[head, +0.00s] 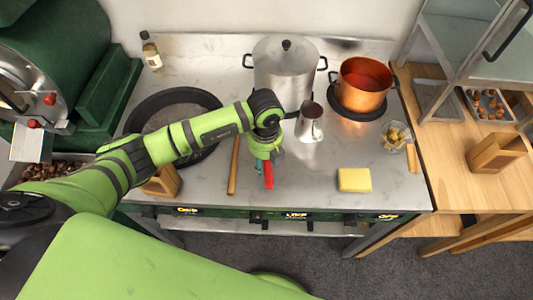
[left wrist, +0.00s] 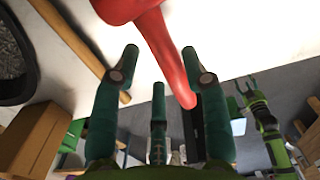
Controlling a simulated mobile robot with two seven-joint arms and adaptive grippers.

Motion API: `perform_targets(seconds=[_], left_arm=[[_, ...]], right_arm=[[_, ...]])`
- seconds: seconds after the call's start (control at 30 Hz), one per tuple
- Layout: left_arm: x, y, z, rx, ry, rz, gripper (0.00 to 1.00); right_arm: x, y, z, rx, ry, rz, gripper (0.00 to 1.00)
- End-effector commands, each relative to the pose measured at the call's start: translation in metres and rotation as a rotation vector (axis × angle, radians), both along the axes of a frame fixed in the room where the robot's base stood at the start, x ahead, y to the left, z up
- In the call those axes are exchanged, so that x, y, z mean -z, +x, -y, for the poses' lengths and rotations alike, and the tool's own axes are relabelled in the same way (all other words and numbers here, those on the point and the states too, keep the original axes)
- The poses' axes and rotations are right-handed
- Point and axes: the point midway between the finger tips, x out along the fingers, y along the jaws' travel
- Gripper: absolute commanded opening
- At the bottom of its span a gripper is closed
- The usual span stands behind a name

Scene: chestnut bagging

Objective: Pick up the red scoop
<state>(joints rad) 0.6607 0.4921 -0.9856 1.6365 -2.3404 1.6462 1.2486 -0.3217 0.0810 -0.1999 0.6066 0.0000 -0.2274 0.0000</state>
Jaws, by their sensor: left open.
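The red scoop (head: 268,176) lies on the grey worktop near its front edge, with its handle toward the front. My left gripper (head: 262,160) is right above it and partly hides it in the head view. In the left wrist view the scoop (left wrist: 170,55) shows its bowl at the top and its handle slanting down between the spread fingers of my left gripper (left wrist: 160,62). The fingers are open; I cannot tell whether they touch the handle. My right gripper (left wrist: 246,86) shows small in the left wrist view, apart from the scoop, its fingers spread.
A wooden stick (head: 234,165) lies just left of the scoop, with a wooden block (head: 162,182) further left. A metal jug (head: 309,124), a steel pot (head: 285,75) and a copper pot (head: 362,85) stand behind. A yellow sponge-like block (head: 354,180) lies to the right.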

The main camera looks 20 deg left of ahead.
Motion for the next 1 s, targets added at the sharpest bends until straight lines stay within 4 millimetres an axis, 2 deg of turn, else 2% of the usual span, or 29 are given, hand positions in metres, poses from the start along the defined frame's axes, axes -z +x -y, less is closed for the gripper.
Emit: perform_targets(seconds=[0.03,0.1,0.2,0.33,0.47,0.57,0.6,0.8,1.0], left_arm=[[0.014,-0.002,0.000,-0.001,0.000,-0.003,0.45],[0.026,-0.003,-0.001,-0.001,-0.002,-0.001,0.45],[0.038,-0.002,0.000,0.000,-0.002,0.000,0.45],[0.039,-0.002,0.000,0.000,-0.003,0.000,0.45],[0.038,-0.003,0.000,0.000,-0.002,0.000,0.45],[0.038,-0.003,0.000,0.001,-0.002,0.000,0.09],[0.038,-0.003,0.000,0.001,-0.002,0.000,0.00],[0.038,-0.003,0.000,0.001,-0.002,0.000,0.00],[0.035,-0.002,0.000,0.001,-0.003,0.001,0.00]], right_arm=[[0.011,-0.006,0.000,0.000,-0.001,-0.008,0.59],[0.019,-0.007,0.000,0.000,0.000,-0.010,0.59],[0.028,0.006,0.000,0.000,0.001,0.011,0.59],[0.027,0.035,-0.003,0.000,0.007,0.058,0.59],[0.024,0.045,-0.003,-0.001,0.008,0.075,0.59],[0.025,0.042,-0.003,-0.001,0.007,0.069,0.59],[0.025,0.039,-0.003,0.000,0.007,0.063,0.59],[0.026,0.019,-0.002,0.000,0.004,0.033,0.59],[0.028,0.017,-0.002,0.000,0.003,0.028,0.59]])
